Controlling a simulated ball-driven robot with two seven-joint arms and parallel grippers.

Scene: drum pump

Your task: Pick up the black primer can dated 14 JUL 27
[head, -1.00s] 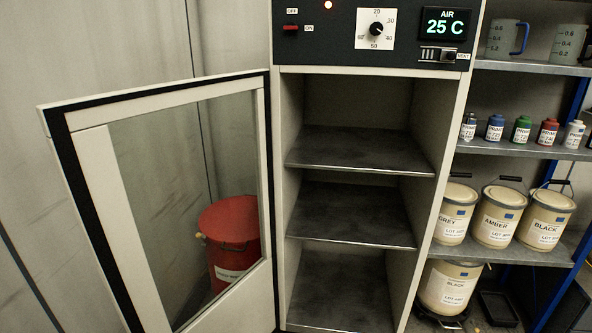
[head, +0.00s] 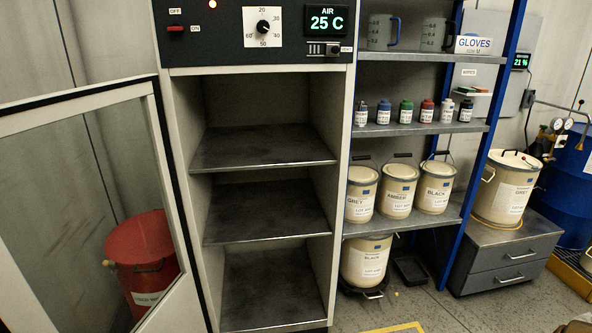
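Several small primer cans stand in a row on the second shelf of the rack. The rightmost can (head: 465,110) is dark, black or nearly so. The leftmost can (head: 361,114) is also dark, with a greyish cap. Between them stand a blue can (head: 384,113), a green can (head: 406,112), a red can (head: 427,111) and a white can (head: 447,110). Their white labels are too small to read, so I cannot tell any date. Neither of my grippers is in view.
An open cabinet (head: 265,160) with empty shelves stands left of the rack, its glass door (head: 85,200) swung left.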

